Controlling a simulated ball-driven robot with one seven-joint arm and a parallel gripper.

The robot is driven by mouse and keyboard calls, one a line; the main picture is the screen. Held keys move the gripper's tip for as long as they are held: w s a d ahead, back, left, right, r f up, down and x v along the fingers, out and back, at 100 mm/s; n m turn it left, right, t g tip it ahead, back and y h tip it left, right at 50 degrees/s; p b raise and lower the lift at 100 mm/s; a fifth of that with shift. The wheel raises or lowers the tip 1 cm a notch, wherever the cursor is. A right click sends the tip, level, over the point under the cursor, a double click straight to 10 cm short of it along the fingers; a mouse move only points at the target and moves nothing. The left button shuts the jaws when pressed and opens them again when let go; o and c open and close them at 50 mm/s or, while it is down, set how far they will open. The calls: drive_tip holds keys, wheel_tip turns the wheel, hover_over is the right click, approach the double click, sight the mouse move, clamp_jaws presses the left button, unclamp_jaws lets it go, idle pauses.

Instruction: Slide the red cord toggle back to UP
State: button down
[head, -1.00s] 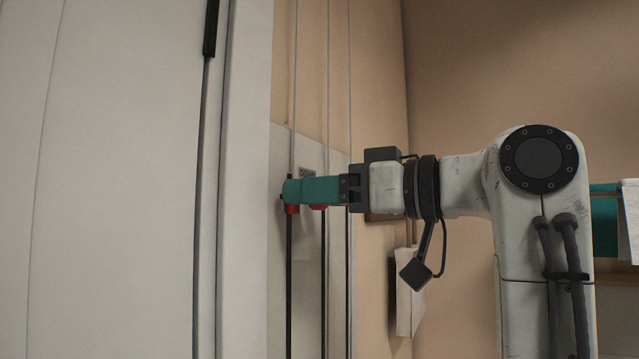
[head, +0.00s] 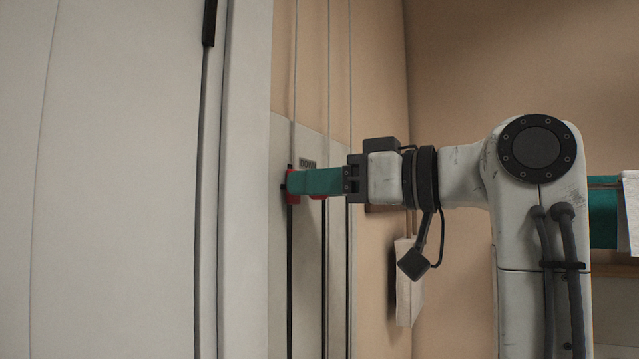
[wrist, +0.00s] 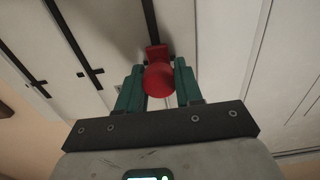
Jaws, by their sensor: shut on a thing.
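The red cord toggle (wrist: 158,79) is a round red knob on a red block, between my gripper's teal fingers in the wrist view. In the head view the toggle (head: 292,199) shows red just above and below the fingertips, on the leftmost dark slot of a pale panel (head: 307,235). My gripper (head: 291,182) is shut on it and reaches in level from the right; it also shows in the wrist view (wrist: 156,70). A small label plate (head: 307,163), which seems to read DOWN, is just right of the toggle's top. No UP label is in view.
Another red piece (head: 318,197) peeks out below the fingers by the neighbouring slot. Thin cords (head: 329,70) run up the wall above the panel. A large white door-like surface (head: 110,180) stands close on the left. A white sheet-like thing (head: 408,300) hangs below my wrist.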

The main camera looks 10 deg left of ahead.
drive_tip(key=shift+f, duration=0.1)
wheel_tip(320, 180, down, 66)
drive_tip(key=b, duration=3.7)
drive_tip(key=shift+f, duration=0.2)
drive_tip(key=c, duration=0.7)
unclamp_jaws()
drive_tip(key=shift+r, duration=0.15)
drive_tip(key=shift+c, duration=0.2)
drive_tip(key=shift+d, duration=0.1)
drive_tip(key=v, duration=1)
drive_tip(key=shift+d+p, duration=0.3)
drive_tip(key=shift+p, duration=0.1)
drive_tip(key=shift+s, duration=0.15)
